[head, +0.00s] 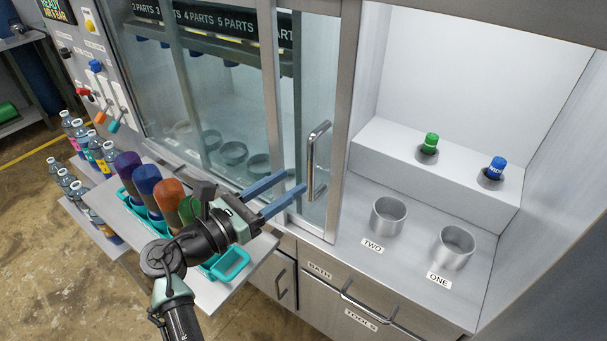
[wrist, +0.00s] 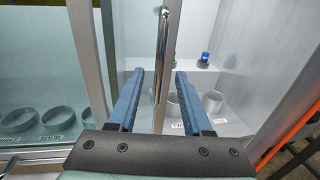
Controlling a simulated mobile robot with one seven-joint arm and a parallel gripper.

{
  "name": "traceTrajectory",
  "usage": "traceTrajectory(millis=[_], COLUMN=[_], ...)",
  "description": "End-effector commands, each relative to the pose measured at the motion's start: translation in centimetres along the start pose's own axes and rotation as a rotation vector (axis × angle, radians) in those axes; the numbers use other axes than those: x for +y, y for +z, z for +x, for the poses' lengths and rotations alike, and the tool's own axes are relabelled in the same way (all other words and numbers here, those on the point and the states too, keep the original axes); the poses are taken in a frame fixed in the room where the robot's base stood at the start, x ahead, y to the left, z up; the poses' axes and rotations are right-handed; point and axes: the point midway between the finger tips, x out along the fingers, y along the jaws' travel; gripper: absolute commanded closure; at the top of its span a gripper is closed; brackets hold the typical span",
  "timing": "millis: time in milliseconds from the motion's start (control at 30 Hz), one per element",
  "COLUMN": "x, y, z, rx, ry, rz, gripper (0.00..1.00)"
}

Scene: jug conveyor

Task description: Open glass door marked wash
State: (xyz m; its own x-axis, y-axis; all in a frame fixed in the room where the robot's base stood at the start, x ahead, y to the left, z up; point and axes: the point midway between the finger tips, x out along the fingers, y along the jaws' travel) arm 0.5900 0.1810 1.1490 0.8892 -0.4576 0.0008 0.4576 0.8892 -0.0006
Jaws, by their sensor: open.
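A glass door (head: 309,70) in a metal frame stands in the middle of the head view, with a vertical metal bar handle (head: 313,165). No wash marking is readable. To its right the bay is uncovered. My gripper (head: 294,181) is open and empty, its two blue fingers pointing at the handle's lower part from the left. In the wrist view the handle (wrist: 161,50) appears between the two fingertips (wrist: 159,73). I cannot tell whether the fingers reach around it; no contact shows.
The open bay holds two metal cups (head: 389,214) (head: 456,247) labelled TWO and ONE, and green (head: 430,142) and blue (head: 496,167) capped items on a ledge. A shelf (head: 215,291) with coloured bottles lies below my arm. A drawer handle (head: 370,308) sticks out below.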

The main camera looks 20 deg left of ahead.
Motion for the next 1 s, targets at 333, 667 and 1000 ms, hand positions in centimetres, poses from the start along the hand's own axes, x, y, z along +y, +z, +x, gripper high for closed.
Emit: traceTrajectory(millis=[333,667,1000], x=[0.1,0.0,0.0], y=[-0.1,0.0,0.2], z=[-5.6,-6.1,-5.7], rx=[0.0,0.001,0.01], ry=[0.002,0.0,0.003], rz=[-0.001,-0.001,0.032], gripper=[0.5,0.5,0.5])
